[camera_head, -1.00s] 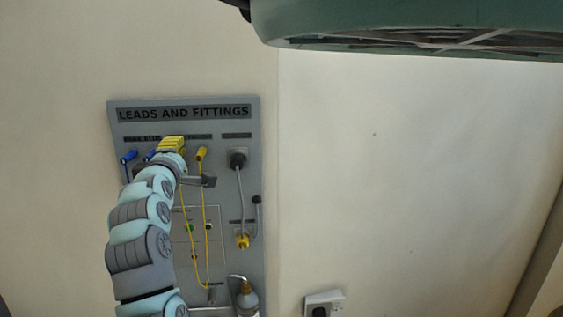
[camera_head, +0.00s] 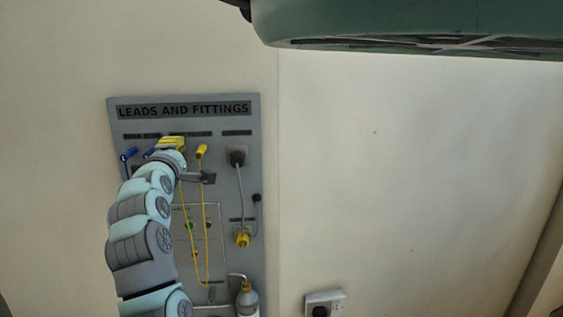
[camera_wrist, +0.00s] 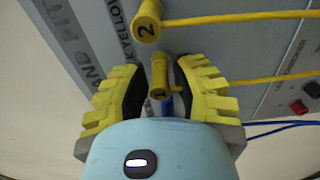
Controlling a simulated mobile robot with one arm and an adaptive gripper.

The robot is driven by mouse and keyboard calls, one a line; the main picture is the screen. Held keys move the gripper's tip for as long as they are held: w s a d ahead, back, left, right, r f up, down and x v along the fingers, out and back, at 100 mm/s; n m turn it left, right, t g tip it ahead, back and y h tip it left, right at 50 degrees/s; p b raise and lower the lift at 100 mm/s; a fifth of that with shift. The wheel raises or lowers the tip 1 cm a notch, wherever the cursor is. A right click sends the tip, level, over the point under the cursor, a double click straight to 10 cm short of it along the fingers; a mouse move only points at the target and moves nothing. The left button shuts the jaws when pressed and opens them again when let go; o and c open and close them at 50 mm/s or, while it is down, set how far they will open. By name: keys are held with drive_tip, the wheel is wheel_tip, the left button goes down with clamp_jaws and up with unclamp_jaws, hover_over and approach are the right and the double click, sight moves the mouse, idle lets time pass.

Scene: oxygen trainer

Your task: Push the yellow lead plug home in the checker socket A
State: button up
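My gripper (camera_wrist: 160,85) is open in the wrist view, its yellow ribbed fingers spread to either side of a yellow lead plug marked 1 (camera_wrist: 160,72). Gaps show between this plug and both fingers. A second yellow plug marked 2 (camera_wrist: 147,22) is just beyond the fingertips, with a yellow lead running right. In the head view my gripper (camera_head: 171,142) is at the upper part of the grey board, left of a yellow plug (camera_head: 202,151). The plug between the fingers is hidden there.
The board (camera_head: 252,180) reads LEADS AND FITTINGS. Blue plugs (camera_head: 128,153) hang left of my gripper; a black plug (camera_head: 238,157) with a grey cord hangs right. A bottle (camera_head: 247,297) is at the bottom. A red switch (camera_wrist: 299,107) shows in the wrist view.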

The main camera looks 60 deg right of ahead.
clamp_jaws()
drive_tip(key=shift+v, duration=2.55)
